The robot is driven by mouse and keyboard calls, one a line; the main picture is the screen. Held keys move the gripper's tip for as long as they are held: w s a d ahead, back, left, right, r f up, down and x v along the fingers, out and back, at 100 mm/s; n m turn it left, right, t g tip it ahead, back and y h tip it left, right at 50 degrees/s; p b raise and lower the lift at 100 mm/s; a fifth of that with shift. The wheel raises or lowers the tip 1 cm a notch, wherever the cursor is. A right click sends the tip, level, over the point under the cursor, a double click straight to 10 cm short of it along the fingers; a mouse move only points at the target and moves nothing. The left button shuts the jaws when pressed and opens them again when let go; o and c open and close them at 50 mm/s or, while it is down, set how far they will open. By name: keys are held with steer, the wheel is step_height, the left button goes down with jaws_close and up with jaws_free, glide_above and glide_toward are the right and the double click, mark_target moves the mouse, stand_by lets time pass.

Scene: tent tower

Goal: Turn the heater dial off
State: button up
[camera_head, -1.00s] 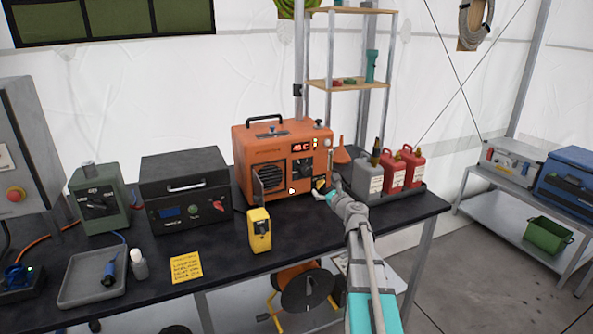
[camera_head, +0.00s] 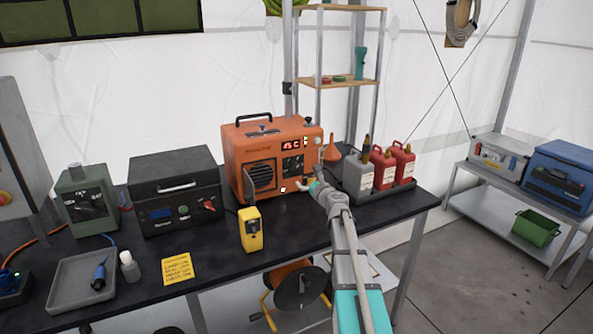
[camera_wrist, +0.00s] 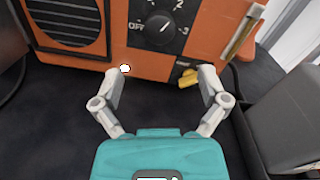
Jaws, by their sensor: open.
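The orange heater (camera_head: 262,160) stands on the dark bench in the head view, with a lit red display, a grille and a carry handle. Its black dial (camera_wrist: 160,28) shows at the top of the wrist view on a dark plate marked OFF, 2 and 3.
A yellow handheld device (camera_head: 250,230) stands on the bench in front of the heater. A tray with a grey can (camera_head: 358,180) and red cans (camera_head: 384,170) is at the right. A yellow piece (camera_wrist: 188,78) lies by my right finger.

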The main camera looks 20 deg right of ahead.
mark_target(296, 169)
steer(key=w, duration=0.9)
steer(key=shift+a, duration=0.25)
steer(key=c, duration=1.1)
steer(key=shift+w+d, duration=0.1)
steer(key=shift+d, duration=0.1)
steer(key=shift+c, duration=0.2)
steer(key=shift+a, duration=0.1)
